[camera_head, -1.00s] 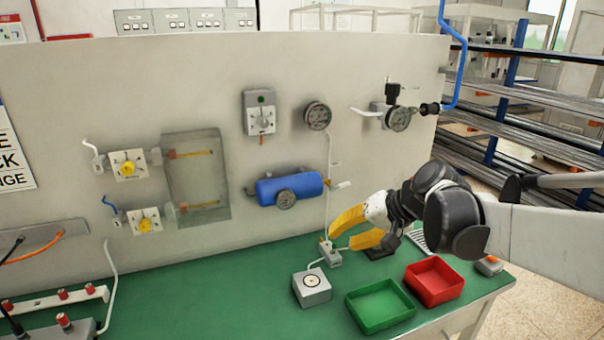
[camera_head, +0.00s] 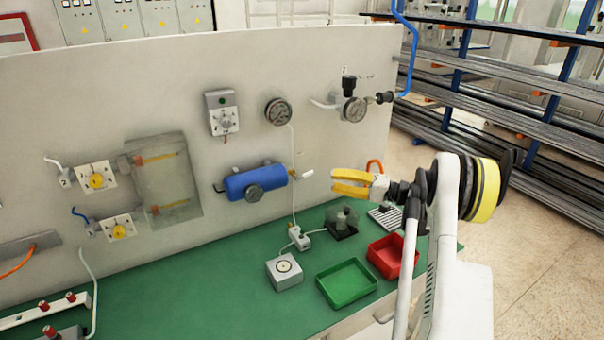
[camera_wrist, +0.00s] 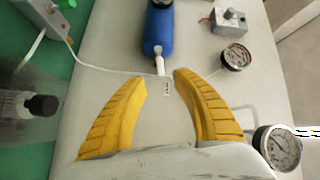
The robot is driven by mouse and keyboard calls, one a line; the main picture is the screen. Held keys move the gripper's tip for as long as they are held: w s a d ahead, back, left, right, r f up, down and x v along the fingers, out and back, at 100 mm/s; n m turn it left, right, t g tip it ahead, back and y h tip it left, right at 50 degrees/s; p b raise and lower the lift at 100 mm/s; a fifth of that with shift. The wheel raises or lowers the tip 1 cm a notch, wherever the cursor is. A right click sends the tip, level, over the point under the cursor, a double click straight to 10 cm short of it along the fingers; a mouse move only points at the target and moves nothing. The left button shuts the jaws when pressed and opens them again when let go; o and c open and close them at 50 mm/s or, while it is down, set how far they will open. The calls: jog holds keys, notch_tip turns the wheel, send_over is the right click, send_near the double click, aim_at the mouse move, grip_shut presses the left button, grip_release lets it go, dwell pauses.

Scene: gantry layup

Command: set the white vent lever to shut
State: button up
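The white vent lever (camera_head: 307,173) is small and sits at the right end of the blue tank (camera_head: 256,183) on the upright panel. It sticks out to the right in the head view; its exact angle is too small to judge. In the wrist view the lever (camera_wrist: 160,66) shows just beyond the gap between my fingertips, below the blue tank (camera_wrist: 157,30). My gripper (camera_head: 335,181) is open and empty, just right of the lever in the head view. Its yellow fingers also show spread in the wrist view (camera_wrist: 160,79). No contact with the lever shows.
Gauges (camera_head: 278,111) and a regulator (camera_head: 353,108) are mounted on the panel above. A green tray (camera_head: 347,302), a red tray (camera_head: 381,262) and a white box (camera_head: 285,280) stand on the green bench below. A thin white tube (camera_head: 293,205) runs down near the lever.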

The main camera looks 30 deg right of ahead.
aim_at(309, 175)
jog(key=b+x, duration=0.1)
jog(key=x, duration=0.9)
grip_shut()
